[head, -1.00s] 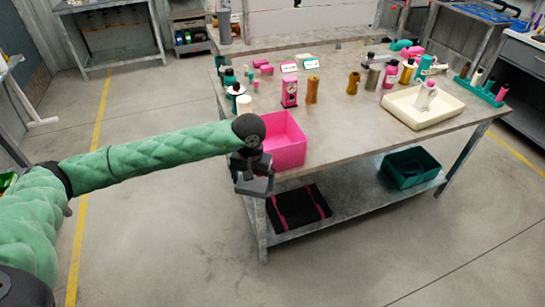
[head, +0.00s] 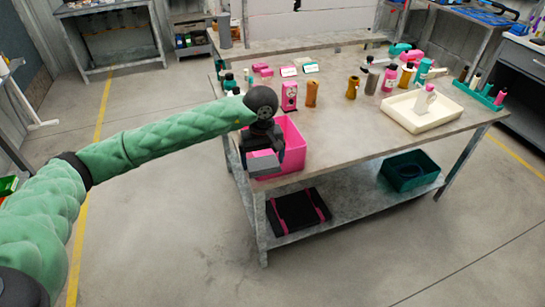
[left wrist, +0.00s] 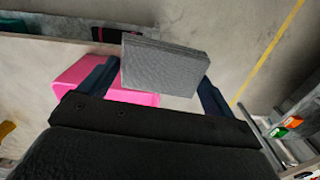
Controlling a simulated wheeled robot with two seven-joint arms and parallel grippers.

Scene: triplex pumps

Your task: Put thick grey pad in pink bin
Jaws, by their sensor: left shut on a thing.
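The thick grey pad (left wrist: 166,66) is held between the two fingers of my left gripper (left wrist: 152,82) in the left wrist view. In the head view, my left gripper (head: 262,155) points down at the near left part of the pink bin (head: 293,143) and covers part of it. The bin stands at the table's near left corner. In the left wrist view, the pink bin (left wrist: 75,82) shows below and to the left of the pad, partly hidden by the pad and the gripper. My right gripper is not in view.
A pink bottle (head: 289,96) and a brown bottle (head: 311,94) stand behind the bin. A cream tray (head: 405,113) lies on the right of the table (head: 350,130). The lower shelf carries a black folded item (head: 298,211) and a green crate (head: 410,184).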

